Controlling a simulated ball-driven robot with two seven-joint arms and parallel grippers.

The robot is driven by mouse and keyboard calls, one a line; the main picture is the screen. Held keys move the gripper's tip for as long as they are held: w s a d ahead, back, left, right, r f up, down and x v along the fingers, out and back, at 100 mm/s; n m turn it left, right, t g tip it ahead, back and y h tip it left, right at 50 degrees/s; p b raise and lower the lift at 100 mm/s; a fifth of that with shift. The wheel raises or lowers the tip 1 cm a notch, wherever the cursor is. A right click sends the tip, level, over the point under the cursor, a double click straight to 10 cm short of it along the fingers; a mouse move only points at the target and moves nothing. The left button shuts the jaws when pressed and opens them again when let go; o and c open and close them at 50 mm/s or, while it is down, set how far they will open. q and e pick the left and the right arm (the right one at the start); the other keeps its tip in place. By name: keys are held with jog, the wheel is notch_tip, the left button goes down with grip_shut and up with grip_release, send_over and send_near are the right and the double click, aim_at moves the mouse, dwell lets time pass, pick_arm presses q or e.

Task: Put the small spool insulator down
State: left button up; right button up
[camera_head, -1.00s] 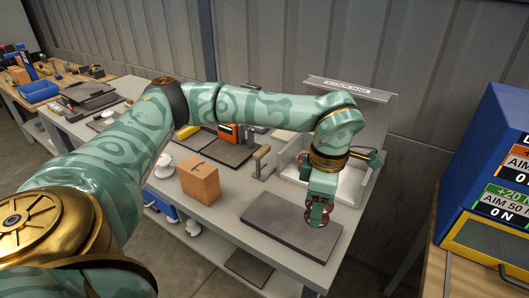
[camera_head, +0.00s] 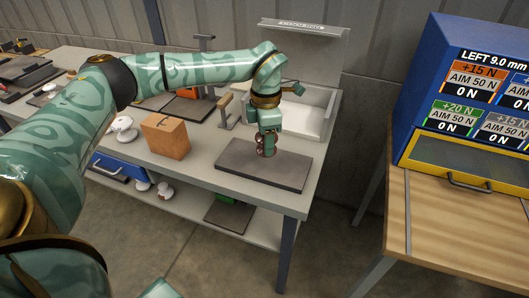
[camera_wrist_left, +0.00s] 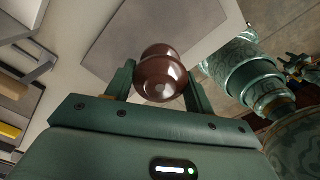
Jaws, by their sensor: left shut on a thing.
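The small spool insulator (camera_wrist_left: 160,75) is glossy brown with a waisted middle. My left gripper (camera_wrist_left: 158,84) is shut on it, one finger on each side. In the head view the left gripper (camera_head: 267,140) points down with the brown spool (camera_head: 267,151) at its tips. They are over the dark grey mat (camera_head: 290,177) on the bench, around its middle. Whether the spool touches the mat or hangs just above it I cannot tell. The mat also shows in the left wrist view (camera_wrist_left: 150,30).
A cardboard box (camera_head: 166,138) stands left of the mat, with a white insulator (camera_head: 122,129) beyond it. A light open-fronted bin (camera_head: 305,115) is behind the mat. A blue display cabinet (camera_head: 470,90) stands on the wooden bench at right. The mat around the spool is clear.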

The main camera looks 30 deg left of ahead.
pick_arm(q)
jog(key=f, duration=0.1)
jog(key=w+a+f, duration=0.1)
jog(key=w+a+f+b, duration=0.1)
jog(key=shift+f, duration=0.1)
notch_tip(320, 180, down, 4)
jog(key=shift+r+b, duration=0.25)
jog(key=shift+b, duration=0.5)
jog(key=shift+r, duration=0.15)
jog(key=shift+c, duration=0.6)
jog(key=o, duration=1.2)
notch_tip(320, 180, up, 12)
jog(key=p, duration=0.4)
jog(key=shift+r, duration=0.1)
